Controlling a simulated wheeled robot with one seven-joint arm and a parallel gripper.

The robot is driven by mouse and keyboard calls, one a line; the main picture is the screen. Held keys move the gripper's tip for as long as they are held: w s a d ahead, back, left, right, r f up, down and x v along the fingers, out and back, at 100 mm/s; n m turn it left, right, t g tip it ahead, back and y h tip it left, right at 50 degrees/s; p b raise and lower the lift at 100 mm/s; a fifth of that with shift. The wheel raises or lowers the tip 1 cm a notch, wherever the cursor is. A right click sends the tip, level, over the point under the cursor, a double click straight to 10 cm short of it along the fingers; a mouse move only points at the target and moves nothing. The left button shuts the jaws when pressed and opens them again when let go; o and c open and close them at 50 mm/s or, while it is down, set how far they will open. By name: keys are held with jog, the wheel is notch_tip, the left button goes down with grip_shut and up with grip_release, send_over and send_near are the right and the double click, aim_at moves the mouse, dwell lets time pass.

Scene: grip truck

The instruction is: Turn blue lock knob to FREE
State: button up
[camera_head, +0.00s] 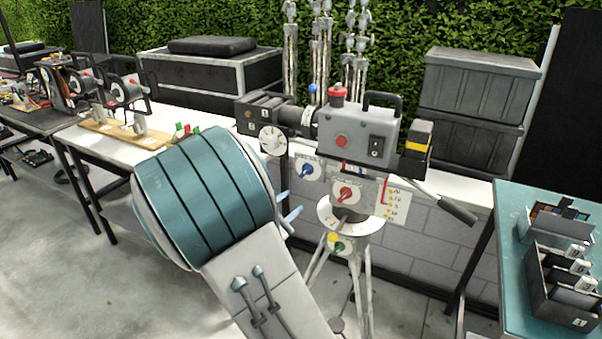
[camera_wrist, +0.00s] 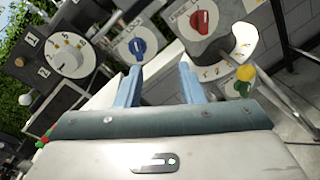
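The blue lock knob (camera_head: 307,170) sits on a white round dial below the camera on the tripod. In the head view my gripper (camera_head: 291,215) is partly hidden behind my arm, below and left of the blue knob. The fingers look apart from the knob.
A red knob (camera_head: 346,194) sits right of the blue one, and a green knob (camera_head: 339,246) with a yellow ball is lower. A white numbered dial (camera_wrist: 69,57) is at left. The tripod's pan handle (camera_head: 445,203) reaches right. A teal table (camera_head: 513,198) stands at right.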

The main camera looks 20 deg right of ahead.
aim_at(305, 172)
jog(key=w+d, duration=0.3)
jog(key=w+d+n+t+p, duration=0.1)
jog(key=w+d, duration=0.2)
jog(key=w, duration=0.1)
jog(key=w+d+n+p, duration=0.1)
jog(key=w+d, duration=0.2)
jog(key=shift+w+r+t, duration=0.2)
jog(key=shift+w+t, duration=0.1)
jog(key=shift+t, duration=0.1)
